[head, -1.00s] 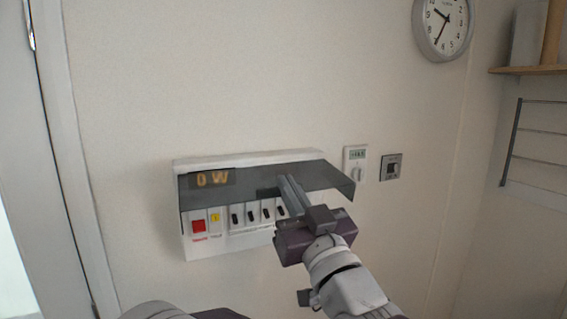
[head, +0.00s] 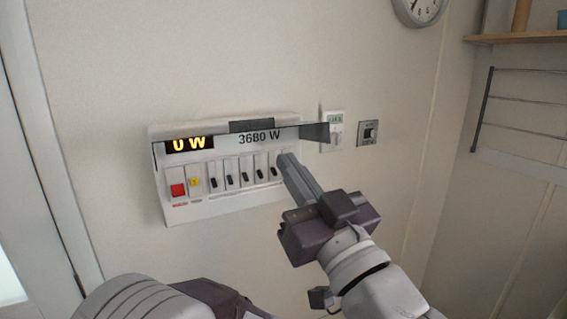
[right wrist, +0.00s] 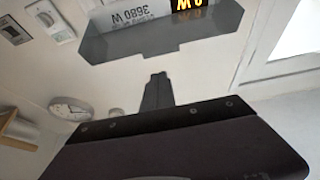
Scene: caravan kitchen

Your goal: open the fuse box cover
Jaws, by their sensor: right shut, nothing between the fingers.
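The white fuse box (head: 190,209) is on the wall, with a red switch, a yellow button and several black switches. Its dark see-through cover (head: 315,132) is swung up and sticks out from the top, so the switches are uncovered. The cover also shows in the right wrist view (right wrist: 130,43). My right gripper (head: 285,160) is shut and empty, its fingertips below the cover at the right end of the switch row. Whether they touch anything is unclear. My left arm shows at the bottom left, with its fingers out of frame.
A small white thermostat (head: 332,131) and a grey switch plate (head: 368,133) are on the wall to the right of the box. A clock (head: 418,8), a shelf (head: 510,36) and a wire rack (head: 520,98) are farther right. The wall above the box is clear.

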